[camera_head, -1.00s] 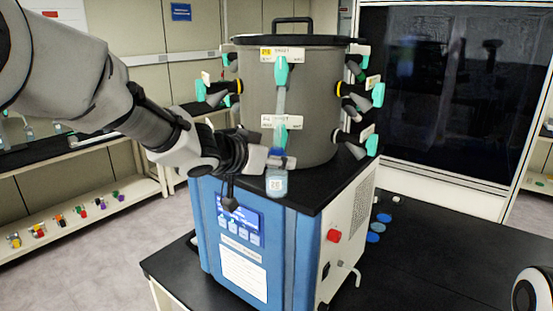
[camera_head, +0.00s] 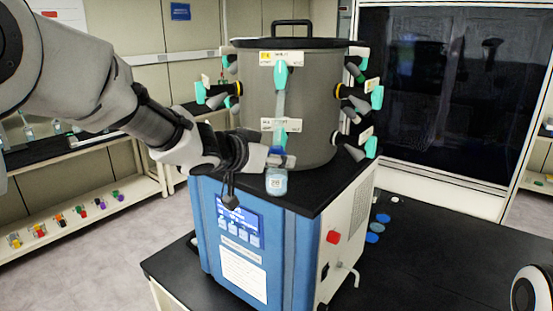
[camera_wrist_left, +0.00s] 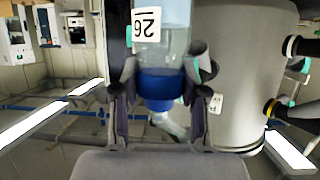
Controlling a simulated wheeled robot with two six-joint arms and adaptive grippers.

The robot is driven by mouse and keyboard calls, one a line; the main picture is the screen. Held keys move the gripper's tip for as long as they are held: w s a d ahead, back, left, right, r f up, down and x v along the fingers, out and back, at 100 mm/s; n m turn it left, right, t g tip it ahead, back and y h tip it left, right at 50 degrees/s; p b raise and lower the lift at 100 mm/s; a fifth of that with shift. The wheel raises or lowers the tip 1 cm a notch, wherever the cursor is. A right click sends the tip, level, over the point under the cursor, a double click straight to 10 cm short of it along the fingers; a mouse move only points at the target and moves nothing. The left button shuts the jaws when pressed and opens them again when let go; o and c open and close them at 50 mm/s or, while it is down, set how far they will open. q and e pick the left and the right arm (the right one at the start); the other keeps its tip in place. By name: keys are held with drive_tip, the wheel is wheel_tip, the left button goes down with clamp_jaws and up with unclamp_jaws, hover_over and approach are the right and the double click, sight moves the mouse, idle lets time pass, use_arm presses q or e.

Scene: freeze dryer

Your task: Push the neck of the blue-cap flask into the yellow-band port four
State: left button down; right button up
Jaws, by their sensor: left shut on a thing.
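The blue-cap flask (camera_head: 276,182) is clear with a white label reading 26. It hangs upright, cap up, just below the lower front port's teal valve (camera_head: 279,138). My left gripper (camera_wrist_left: 160,97) is shut around it at the blue cap (camera_wrist_left: 160,84); the flask body (camera_wrist_left: 178,45) also shows in the left wrist view. I cannot tell whether its neck touches the port. Yellow bands show on a left port (camera_head: 239,88) and a right port (camera_head: 338,90) of the grey drum (camera_head: 310,110). The port numbers are too small to read.
The drum stands on a blue dryer base (camera_head: 290,245) with a black top and a red knob (camera_head: 333,237). Other teal-handled ports stick out around the drum. A black bench (camera_head: 430,260) at right holds several small discs and has free room.

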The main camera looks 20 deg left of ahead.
use_arm(q)
drive_tip(key=c, duration=0.7)
unclamp_jaws()
drive_tip(key=shift+w+r, duration=0.1)
drive_tip(key=shift+r, duration=0.1)
drive_tip(key=shift+c, duration=0.2)
drive_tip(key=shift+o, duration=1)
drive_tip(key=shift+w+f, duration=0.1)
drive_tip(key=shift+f, duration=0.05)
wheel_tip(320, 180, up, 10)
